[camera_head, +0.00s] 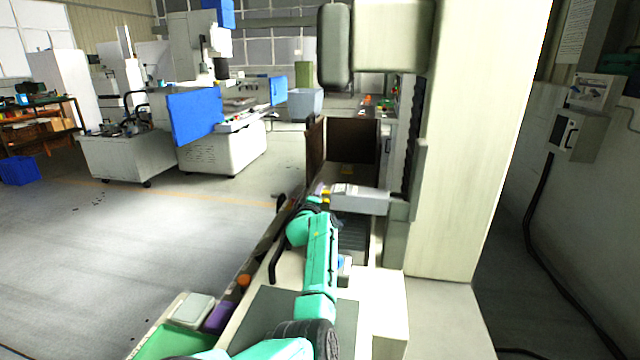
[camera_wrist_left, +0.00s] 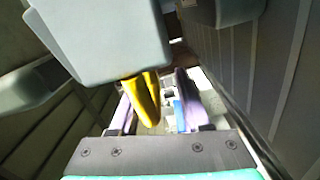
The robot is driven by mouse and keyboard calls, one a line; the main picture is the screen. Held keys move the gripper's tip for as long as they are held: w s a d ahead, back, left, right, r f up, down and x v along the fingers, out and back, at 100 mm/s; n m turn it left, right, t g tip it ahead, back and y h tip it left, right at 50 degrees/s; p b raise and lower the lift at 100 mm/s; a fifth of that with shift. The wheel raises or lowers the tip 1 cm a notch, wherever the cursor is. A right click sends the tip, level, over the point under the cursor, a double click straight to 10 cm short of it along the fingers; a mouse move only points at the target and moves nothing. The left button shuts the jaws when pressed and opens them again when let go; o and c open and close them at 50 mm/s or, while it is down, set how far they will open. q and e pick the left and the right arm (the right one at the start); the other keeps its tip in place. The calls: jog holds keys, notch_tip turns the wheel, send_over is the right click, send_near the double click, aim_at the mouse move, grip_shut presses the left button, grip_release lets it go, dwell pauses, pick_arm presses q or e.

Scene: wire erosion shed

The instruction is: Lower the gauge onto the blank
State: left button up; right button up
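My left gripper (camera_head: 322,190) is at the end of my green arm, inside the machine's work area, just below the grey machine head. A pale blue piece (camera_wrist_left: 180,116) shows beside the right-hand finger. I cannot make out the gauge or the blank for certain. My right gripper is not in view.
The grey horizontal head (camera_head: 360,198) and the tall cream column (camera_head: 470,140) crowd the gripper's right side. Dark brown panels (camera_head: 352,141) stand behind it. A green tray (camera_head: 170,342) and small items lie at the lower left. Open floor (camera_head: 130,240) spreads left.

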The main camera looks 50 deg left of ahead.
pick_arm(q)
notch_tip(320, 180, up, 20)
jog(key=b, duration=0.1)
jog(key=shift+d+f, duration=0.1)
jog(key=shift+f, duration=0.1)
dwell(0.4)
